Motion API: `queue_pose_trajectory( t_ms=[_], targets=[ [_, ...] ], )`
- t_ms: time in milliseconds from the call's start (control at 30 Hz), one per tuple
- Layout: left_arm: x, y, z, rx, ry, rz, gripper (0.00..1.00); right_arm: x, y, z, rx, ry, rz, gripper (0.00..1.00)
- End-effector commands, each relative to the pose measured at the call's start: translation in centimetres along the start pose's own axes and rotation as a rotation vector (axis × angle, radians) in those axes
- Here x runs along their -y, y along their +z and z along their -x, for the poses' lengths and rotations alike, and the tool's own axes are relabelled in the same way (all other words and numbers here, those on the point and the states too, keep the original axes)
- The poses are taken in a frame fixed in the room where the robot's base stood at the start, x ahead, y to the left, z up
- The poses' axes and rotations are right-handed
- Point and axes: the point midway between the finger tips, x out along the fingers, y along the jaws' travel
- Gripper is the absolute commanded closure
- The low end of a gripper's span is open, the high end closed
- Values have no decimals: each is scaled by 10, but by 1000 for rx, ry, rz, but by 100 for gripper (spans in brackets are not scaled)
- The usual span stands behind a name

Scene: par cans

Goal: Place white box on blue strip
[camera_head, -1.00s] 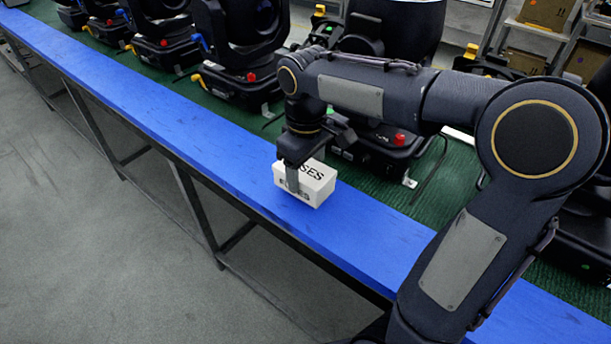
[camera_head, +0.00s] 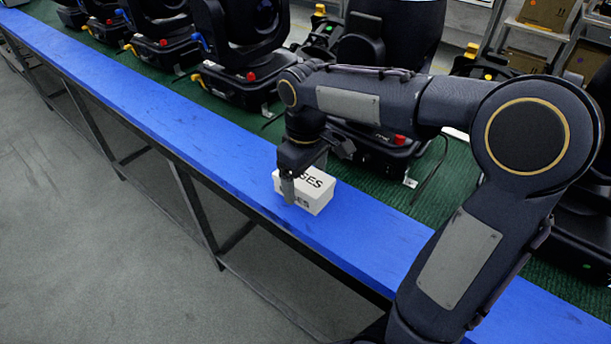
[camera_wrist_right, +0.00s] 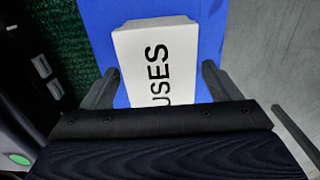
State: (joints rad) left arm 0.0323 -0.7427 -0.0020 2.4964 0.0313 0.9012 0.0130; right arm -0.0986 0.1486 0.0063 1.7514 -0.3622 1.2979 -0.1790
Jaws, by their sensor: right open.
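The white box (camera_head: 314,187) with black lettering sits on the blue strip (camera_head: 215,150) along the front edge of the bench. My right gripper (camera_head: 300,184) is over the box's left part, with one finger in front of its near face. In the right wrist view, the white box (camera_wrist_right: 158,62) lies ahead between the two spread fingers (camera_wrist_right: 160,85), with blue showing on both sides. The right gripper is open, with gaps between fingers and box. My left gripper is not in view.
Several black stage lights (camera_head: 240,50) stand on the green surface (camera_head: 455,185) behind the strip. One is close behind my right wrist. Cardboard boxes (camera_head: 548,14) are at the back right. The strip left of the box is clear, and grey floor (camera_head: 90,240) lies in front.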

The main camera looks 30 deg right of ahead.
Motion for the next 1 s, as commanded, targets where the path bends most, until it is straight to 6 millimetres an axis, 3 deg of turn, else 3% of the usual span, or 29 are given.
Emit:
queue_pose_trajectory(
  t_ms=[167,600,800,1000],
  targets=[
    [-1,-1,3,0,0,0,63,0,-1,19,-5,2,0,17],
    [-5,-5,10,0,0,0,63,0,-1,106,-4,1,0,17],
    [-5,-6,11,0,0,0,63,0,0,121,-1,0,1,17],
    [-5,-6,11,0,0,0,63,0,0,123,0,0,1,17]
  ],
)
